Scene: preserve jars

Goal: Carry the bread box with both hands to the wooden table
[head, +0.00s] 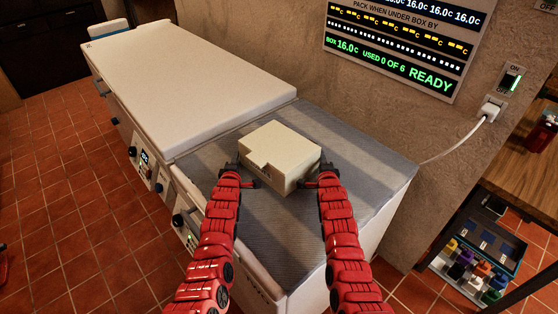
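The bread box (276,143) is a cream, boxy container with a small notch at its front edge. It sits on the grey striped top of a white appliance. My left gripper (241,177) is at its front left corner, and my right gripper (316,178) is at its front right corner. Both are very close to the box; I cannot tell whether they touch it or whether the fingers are closed. A wooden table (515,172) shows at the right edge, mostly out of view.
A long white chest (190,80) adjoins the appliance on the left. A wall with a display board (395,45), switch and plugged cable (462,140) stands behind. A rack of coloured items (470,265) is under the wooden table. Tiled floor (60,200) is open at left.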

